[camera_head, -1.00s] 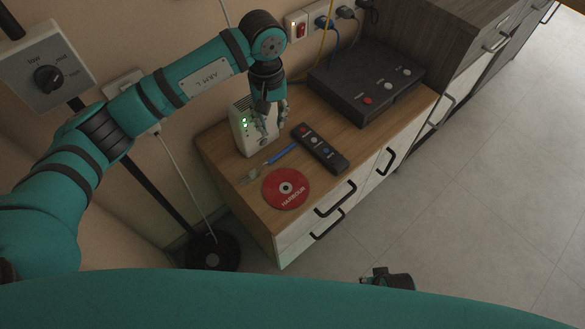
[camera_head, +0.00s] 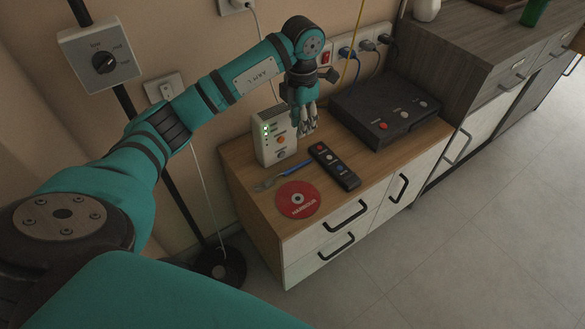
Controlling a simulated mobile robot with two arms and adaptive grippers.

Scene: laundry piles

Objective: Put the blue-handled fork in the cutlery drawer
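The blue-handled fork (camera_head: 292,170) lies on the wooden cabinet top, its grey tines toward the left. It is between the white box, the remote and the red disc. My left gripper (camera_head: 306,131) points down above the cabinet top, beside the white box and behind the fork, apart from the fork. Whether its fingers are open is too small to tell, and I see nothing held in it. The cabinet front has an upper drawer (camera_head: 322,228) and a lower drawer (camera_head: 310,263), both shut. No label shows which is the cutlery drawer. My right gripper is out of view.
A white box with green lights (camera_head: 265,148), a black remote (camera_head: 335,167), a red disc (camera_head: 285,205) and a dark device (camera_head: 385,112) occupy the cabinet top. A dark wood unit (camera_head: 450,55) stands right. A round black stand base (camera_head: 225,268) is on the floor left. Floor in front is clear.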

